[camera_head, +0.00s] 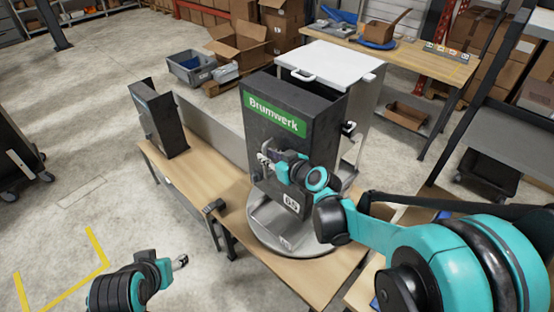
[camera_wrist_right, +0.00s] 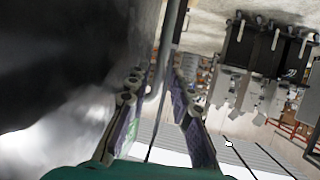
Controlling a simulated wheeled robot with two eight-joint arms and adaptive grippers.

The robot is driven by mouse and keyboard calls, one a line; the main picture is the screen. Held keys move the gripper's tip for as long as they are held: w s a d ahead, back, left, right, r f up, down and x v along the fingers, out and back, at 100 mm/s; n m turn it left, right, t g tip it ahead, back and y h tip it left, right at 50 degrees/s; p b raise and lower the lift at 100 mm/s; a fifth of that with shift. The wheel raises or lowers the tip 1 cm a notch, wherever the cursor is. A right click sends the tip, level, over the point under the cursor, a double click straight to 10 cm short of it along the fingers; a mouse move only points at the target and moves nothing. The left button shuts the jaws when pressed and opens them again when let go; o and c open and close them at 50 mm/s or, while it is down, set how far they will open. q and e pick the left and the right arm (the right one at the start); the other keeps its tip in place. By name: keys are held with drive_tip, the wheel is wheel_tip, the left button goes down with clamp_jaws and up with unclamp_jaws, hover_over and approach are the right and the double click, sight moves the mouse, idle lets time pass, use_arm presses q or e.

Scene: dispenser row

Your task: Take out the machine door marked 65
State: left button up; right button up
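The door marked 65 (camera_head: 270,154) is a dark upright panel with a green Brumwerk label and a white 65 tag (camera_head: 291,203) near its lower edge. It stands at the front of the dark machine (camera_head: 325,130). My right gripper (camera_head: 268,160) is in front of the door's middle. In the right wrist view its fingers (camera_wrist_right: 158,88) are apart, with a thin metal handle bar (camera_wrist_right: 166,55) between them; a gap shows around the bar. My left gripper (camera_head: 180,262) is low at the left, over the floor, away from the machine; its finger opening is too small to judge.
The machine stands over a round metal base (camera_head: 268,222) on a wooden table (camera_head: 222,180). Another dark unit (camera_head: 160,120) stands on the table's left part. A white-topped cabinet (camera_head: 340,66) is close behind. Open floor (camera_head: 90,130) lies to the left.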

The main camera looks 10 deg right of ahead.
sight(265, 146)
drive_tip(key=shift+x, duration=1.5)
clamp_jaws()
drive_tip(key=shift+r, duration=0.3)
drive_tip(key=shift+r+p, duration=0.3)
drive_tip(key=shift+r, duration=0.05)
drive_tip(key=shift+r+p, duration=0.8)
drive_tip(key=shift+r, duration=0.3)
